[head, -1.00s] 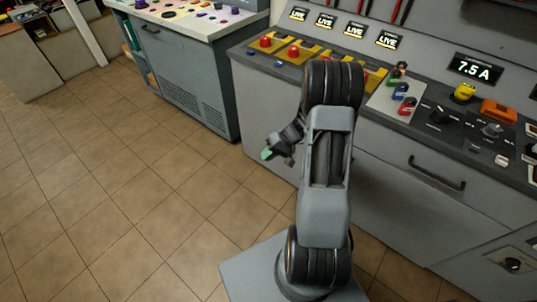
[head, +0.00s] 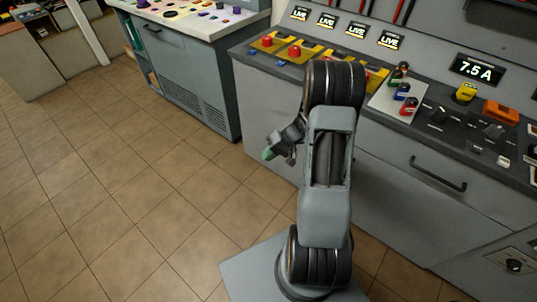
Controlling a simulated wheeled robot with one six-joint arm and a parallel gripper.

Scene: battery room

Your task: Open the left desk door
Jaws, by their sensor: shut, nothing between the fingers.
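The near desk is a grey console with a drawer or door front bearing a black bar handle (head: 438,174) at the right, shut. Its left front panel (head: 266,122) is plain grey and partly hidden behind my arm; no handle shows on it. My gripper (head: 268,153), with green fingertips, is shut and empty.
Red buttons on yellow plates (head: 295,52), small knobs and an orange block (head: 500,111) sit on the near console top. A pale cabinet (head: 50,60) stands at the far left. The tiled floor (head: 120,200) at left is clear.

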